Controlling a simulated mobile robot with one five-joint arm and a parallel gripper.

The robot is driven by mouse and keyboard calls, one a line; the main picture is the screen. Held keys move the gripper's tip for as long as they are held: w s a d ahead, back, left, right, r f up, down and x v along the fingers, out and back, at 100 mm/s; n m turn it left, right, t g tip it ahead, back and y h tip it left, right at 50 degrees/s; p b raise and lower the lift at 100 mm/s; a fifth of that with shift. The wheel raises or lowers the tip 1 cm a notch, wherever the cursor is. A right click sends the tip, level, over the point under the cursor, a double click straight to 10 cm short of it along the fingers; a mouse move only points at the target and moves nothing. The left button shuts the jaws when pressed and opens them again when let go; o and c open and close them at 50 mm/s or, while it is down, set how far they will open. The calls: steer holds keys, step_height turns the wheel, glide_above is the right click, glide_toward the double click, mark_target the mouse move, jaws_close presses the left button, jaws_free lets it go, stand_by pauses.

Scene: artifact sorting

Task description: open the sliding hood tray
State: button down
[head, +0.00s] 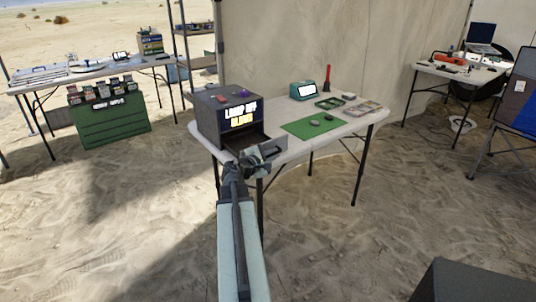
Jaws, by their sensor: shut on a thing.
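The hood is a dark grey box (213,127) with a lit label on its front, standing at the left end of the white table (347,127). Its sliding tray (248,139) sticks out at the bottom front, partly open, and a dark space shows behind its front. My gripper (264,154) is at the tray's front edge and is shut on it. The jaws and the exact part they hold are small and partly hidden by my wrist.
A green mat (313,125) with dark stones, a teal device (303,91), a small green tray (330,102) and a red-topped tool (326,78) are on the table. Sand in front is open. A dark box (478,282) stands at lower right.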

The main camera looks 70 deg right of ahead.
steer(key=shift+s, duration=0.1)
steer(key=c, duration=1.8)
jaws_free()
steer(key=shift+o, duration=0.2)
steer(key=shift+w+a, duration=0.15)
steer(key=shift+w, duration=0.1)
